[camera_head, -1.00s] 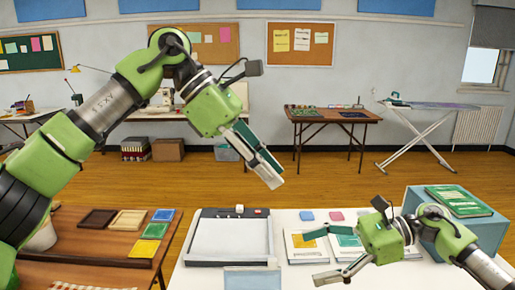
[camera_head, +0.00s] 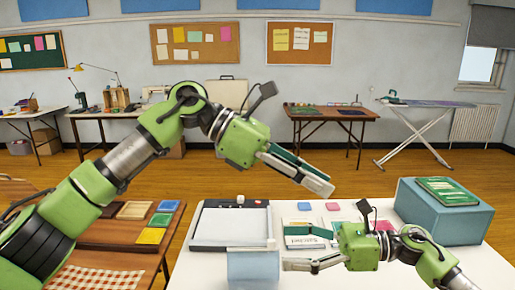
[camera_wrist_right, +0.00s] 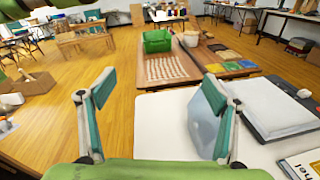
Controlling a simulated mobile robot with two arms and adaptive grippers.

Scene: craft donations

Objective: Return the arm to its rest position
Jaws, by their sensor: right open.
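My left gripper (camera_head: 325,184) is held in the air above the far edge of the white table (camera_head: 470,262). Its fingers show edge-on and close together, so its opening is unclear; nothing is seen in it. My right gripper (camera_head: 298,250) is low over the front of the white table, in front of the packets. In the right wrist view its fingers (camera_wrist_right: 160,88) are wide apart with nothing between them.
A paper trimmer (camera_head: 230,222) lies on the white table. A blue box (camera_head: 450,217) with a green packet (camera_head: 447,190) on top stands at the right. A brown table (camera_head: 118,232) with coloured pads stands at the left.

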